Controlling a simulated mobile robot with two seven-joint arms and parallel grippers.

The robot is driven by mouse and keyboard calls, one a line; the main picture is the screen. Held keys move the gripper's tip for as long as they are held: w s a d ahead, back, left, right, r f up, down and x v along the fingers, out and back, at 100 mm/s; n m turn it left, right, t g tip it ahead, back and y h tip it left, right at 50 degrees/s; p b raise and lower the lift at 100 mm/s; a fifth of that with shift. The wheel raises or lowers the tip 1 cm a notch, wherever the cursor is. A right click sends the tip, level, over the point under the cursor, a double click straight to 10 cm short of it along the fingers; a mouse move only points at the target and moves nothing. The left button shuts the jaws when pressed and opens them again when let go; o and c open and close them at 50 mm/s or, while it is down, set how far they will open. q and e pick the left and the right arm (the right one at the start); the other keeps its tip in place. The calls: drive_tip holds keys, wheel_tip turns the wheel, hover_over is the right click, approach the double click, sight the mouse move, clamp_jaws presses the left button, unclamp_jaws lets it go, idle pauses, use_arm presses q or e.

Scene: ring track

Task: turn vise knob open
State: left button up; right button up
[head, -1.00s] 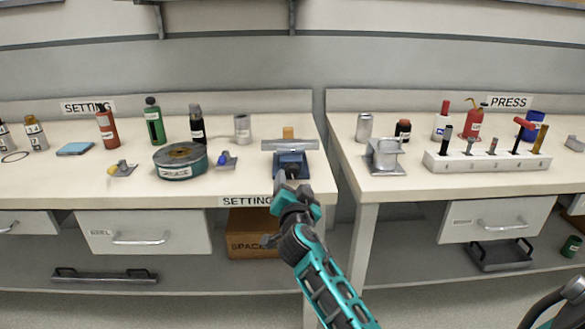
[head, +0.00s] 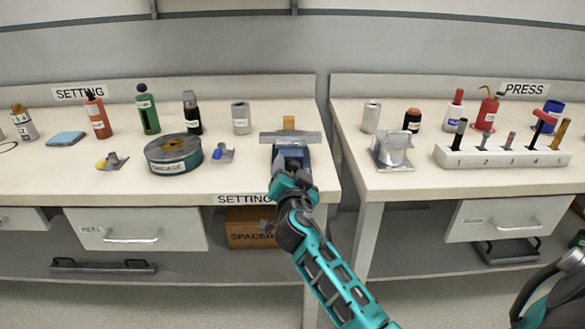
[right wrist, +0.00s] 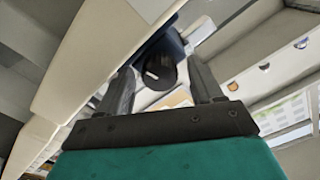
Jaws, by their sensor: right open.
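The vise (head: 291,139) is blue with a wide grey jaw bar on top, and stands at the front right of the left bench. Its round black knob (right wrist: 158,74) with a white mark shows in the right wrist view, on the bench-front side. My right gripper (head: 291,172) is in front of the vise and hides the knob in the head view. In the right wrist view its two fingers are apart, one on each side of the knob; I cannot tell whether they touch it. My left gripper is not in view.
A grey holder (head: 392,151) and a numbered tool block (head: 500,157) stand on the right bench. A gap separates the benches, and a drawer (head: 137,229) is below.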

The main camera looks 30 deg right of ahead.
drive_tip(key=c, duration=1.1)
